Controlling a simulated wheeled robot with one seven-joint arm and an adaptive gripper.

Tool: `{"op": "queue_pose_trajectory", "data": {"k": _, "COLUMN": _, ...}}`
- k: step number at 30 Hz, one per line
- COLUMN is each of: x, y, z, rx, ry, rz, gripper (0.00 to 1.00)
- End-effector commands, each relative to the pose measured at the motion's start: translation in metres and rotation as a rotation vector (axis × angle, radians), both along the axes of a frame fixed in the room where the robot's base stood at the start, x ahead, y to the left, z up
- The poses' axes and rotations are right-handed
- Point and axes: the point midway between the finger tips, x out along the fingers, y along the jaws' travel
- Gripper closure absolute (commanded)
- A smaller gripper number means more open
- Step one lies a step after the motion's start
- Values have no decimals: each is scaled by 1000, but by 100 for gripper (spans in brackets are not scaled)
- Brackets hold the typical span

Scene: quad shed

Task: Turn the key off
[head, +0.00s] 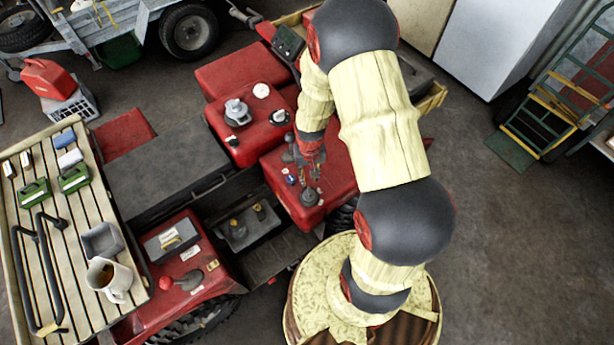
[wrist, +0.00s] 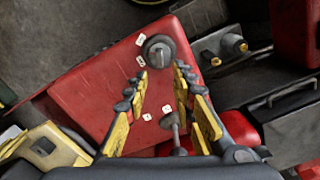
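A dark round switch with a raised grip on top, which looks like the key switch, sits on a red panel; it shows in the head view (head: 309,196) and the wrist view (wrist: 158,50). Small white labels lie beside it. I cannot tell which position the key is turned to. My gripper (head: 314,183) hangs over the red panel just beside the switch. In the wrist view my gripper (wrist: 158,82) has its two yellow fingers with dark tips spread apart, with nothing gripped. The switch lies just beyond the fingertips, and I cannot tell whether they touch it.
A thin grey lever with a round end (wrist: 176,128) rises from the panel between the finger bases. A red housing (head: 250,130) with caps and a grey knob stands behind. A slatted bench (head: 75,235) with a mug (head: 109,279) is at the left.

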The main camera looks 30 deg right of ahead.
Motion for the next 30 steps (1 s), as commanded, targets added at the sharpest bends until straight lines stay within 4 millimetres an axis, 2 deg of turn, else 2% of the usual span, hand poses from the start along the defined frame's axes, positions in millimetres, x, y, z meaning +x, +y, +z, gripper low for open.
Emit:
{"op": "queue_pose_trajectory", "data": {"k": 24, "x": -1, "y": 0, "z": -85, "rx": 1, "ry": 2, "rz": 1, "gripper": 74}}
{"op": "queue_pose_trajectory", "data": {"k": 30, "x": -1, "y": 0, "z": -101, "rx": 1, "ry": 2, "rz": 1, "gripper": 74}}
